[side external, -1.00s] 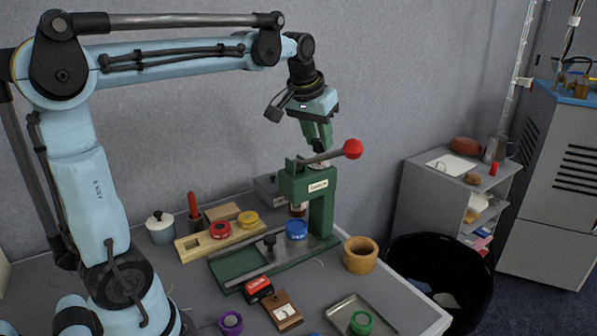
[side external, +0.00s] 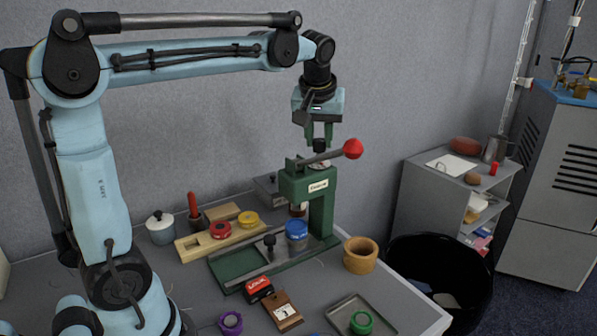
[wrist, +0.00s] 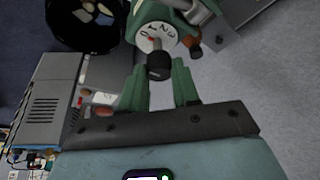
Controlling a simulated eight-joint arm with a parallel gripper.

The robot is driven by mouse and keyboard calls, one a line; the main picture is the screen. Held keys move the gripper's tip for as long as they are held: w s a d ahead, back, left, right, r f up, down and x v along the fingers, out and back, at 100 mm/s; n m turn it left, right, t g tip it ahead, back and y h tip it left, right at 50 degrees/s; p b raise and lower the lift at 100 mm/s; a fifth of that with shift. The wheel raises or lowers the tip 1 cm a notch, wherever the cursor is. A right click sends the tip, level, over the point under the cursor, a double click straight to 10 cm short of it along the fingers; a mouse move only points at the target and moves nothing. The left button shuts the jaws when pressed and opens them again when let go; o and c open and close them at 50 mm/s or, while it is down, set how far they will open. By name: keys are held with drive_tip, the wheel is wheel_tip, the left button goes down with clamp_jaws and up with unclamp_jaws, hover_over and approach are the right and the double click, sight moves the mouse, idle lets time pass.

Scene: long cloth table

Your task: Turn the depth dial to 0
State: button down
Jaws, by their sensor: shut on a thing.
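The green press (side external: 322,205) stands on its green base, with a red-ended lever (side external: 352,149) out to the right. The depth dial is on top of the press; its white face (side external: 319,163) is mostly hidden in the side view. In the wrist view the dial face (wrist: 154,38) shows a few black digits and a red mark; which digit is set I cannot tell. The black dial knob (wrist: 159,66) stands up from it. My gripper (wrist: 160,78) is shut on this knob, one green finger on each side. In the side view my gripper (side external: 319,142) points down from above.
A blue-topped piece (side external: 297,229) sits on the press base. A wooden block with red and yellow caps (side external: 221,230) lies left. A wooden cup (side external: 360,255) and metal tray (side external: 345,318) are at the right. A black bin (side external: 440,275) stands beyond the table.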

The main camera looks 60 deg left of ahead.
drive_tip(key=c, duration=0.9)
unclamp_jaws()
drive_tip(key=shift+o, duration=0.2)
drive_tip(key=v, duration=1.2)
drive_tip(key=s+f+m+t, duration=0.1)
drive_tip(key=s+f+m, duration=0.4)
drive_tip(key=s+f, duration=0.4)
drive_tip(key=d+f+m+t+h, duration=0.2)
drive_tip(key=d+f, duration=0.6)
drive_tip(key=f, duration=0.4)
drive_tip(key=shift+s+f+m+t+h, duration=0.2)
drive_tip(key=shift+m+t+h, duration=0.2)
drive_tip(key=shift+m+h, duration=0.5)
